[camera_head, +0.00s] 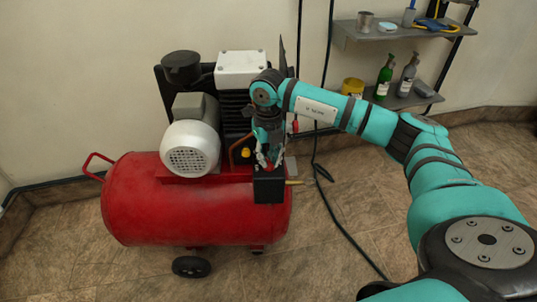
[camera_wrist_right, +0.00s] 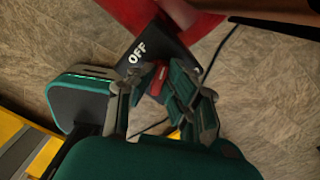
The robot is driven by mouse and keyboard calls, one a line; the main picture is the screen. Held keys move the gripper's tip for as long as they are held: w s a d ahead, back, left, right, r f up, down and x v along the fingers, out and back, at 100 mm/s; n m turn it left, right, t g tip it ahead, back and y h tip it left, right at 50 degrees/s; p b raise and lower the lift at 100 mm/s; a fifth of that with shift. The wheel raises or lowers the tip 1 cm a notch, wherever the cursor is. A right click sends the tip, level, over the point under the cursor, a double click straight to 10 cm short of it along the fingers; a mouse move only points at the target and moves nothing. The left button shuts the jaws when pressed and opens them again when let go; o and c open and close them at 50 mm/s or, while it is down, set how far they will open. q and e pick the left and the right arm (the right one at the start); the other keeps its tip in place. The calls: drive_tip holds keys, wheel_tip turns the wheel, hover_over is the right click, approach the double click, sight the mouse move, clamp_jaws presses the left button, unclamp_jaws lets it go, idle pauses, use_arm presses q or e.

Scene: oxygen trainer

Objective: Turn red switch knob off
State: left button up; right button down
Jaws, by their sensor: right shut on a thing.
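The red switch knob (camera_wrist_right: 159,76) sits on a black switch box (camera_wrist_right: 173,43) marked "OFF" in white letters. In the head view the black box (camera_head: 269,188) is at the right end of the red compressor tank (camera_head: 190,212). The red knob shows as a small red patch (camera_head: 264,160) just above the box, mostly hidden by the gripper. My right gripper (camera_head: 267,157) reaches down over the box, shut on the red knob. In the wrist view its two fingers (camera_wrist_right: 156,88) stand on either side of the knob. My left gripper is not in view.
The compressor's white motor (camera_head: 190,149) and pump (camera_head: 241,68) rise left of my right arm. A shelf rack (camera_head: 395,33) with bottles stands at the back right. A dark cable (camera_head: 345,232) runs over the tiled floor, otherwise mostly clear at the front.

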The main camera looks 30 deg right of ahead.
sight(268, 161)
drive_tip(key=n+p, duration=0.1)
drive_tip(key=n, duration=0.5)
drive_tip(key=shift+a, duration=0.1)
drive_tip(key=n, duration=0.6)
drive_tip(key=shift+n, duration=0.3)
idle(0.3)
drive_tip(key=c, duration=1.4)
unclamp_jaws()
drive_tip(key=shift+s, duration=0.1)
drive_tip(key=shift+o, duration=0.2)
wheel_tip(268, 161, up, 12)
